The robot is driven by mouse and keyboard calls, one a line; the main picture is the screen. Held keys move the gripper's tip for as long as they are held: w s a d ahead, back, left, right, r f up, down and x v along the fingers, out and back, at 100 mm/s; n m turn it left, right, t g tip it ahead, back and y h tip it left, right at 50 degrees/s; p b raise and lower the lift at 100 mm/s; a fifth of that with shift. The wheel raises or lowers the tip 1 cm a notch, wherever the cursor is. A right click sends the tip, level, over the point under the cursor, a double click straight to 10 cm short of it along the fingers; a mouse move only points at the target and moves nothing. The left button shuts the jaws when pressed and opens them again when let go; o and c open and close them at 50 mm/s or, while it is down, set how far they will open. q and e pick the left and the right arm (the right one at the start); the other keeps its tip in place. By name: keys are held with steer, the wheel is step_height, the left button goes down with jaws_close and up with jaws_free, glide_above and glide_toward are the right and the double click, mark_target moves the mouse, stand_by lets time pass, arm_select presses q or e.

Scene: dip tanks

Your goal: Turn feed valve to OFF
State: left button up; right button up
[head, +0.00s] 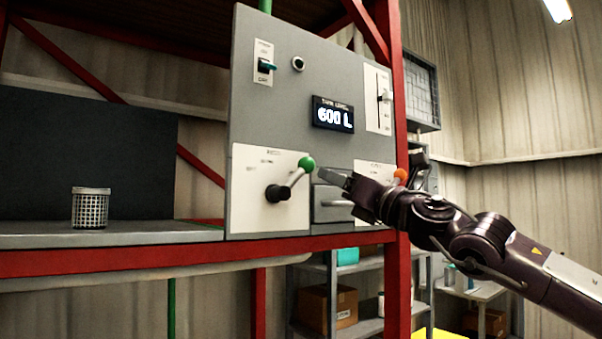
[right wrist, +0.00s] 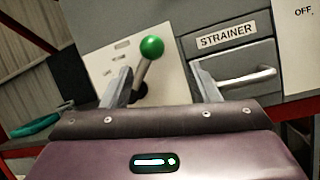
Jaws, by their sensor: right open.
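A lever with a green knob (head: 307,163) sits on a white plate at the lower left of the grey panel (head: 285,110). It slants up to the right from a black pivot; its plate's lettering is too blurred to read. An orange-knobbed lever (head: 400,175) shows on the right plate, mostly behind my arm. Which lever is the feed valve I cannot tell. My right gripper (head: 328,178) is open and empty, just right of the green knob. In the right wrist view the green knob (right wrist: 152,47) appears between the fingers (right wrist: 160,82), apart from them. My left gripper is out of view.
A drawer marked STRAINER (right wrist: 228,36) with a bar handle lies between the plates. A plate reading OFF (right wrist: 303,11) is to its right. A mesh basket (head: 90,208) stands on the left shelf. The display (head: 333,115) reads 600 L. A red post (head: 397,290) stands at the right.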

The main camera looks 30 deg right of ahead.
mark_target(313, 167)
steer(key=shift+n, duration=0.4)
steer(key=p+x, duration=0.1)
steer(key=x, duration=0.1)
steer(key=p+x, duration=0.2)
steer(key=a+r+p+x, duration=0.1)
steer(key=x, duration=0.1)
steer(key=shift+w+a+r+p, duration=0.1)
steer(key=shift+a+p, duration=0.1)
steer(key=shift+p, duration=0.2)
steer(key=shift+w, duration=0.5)
steer(key=shift+d, duration=0.1)
steer(key=shift+c, duration=0.3)
jaws_close()
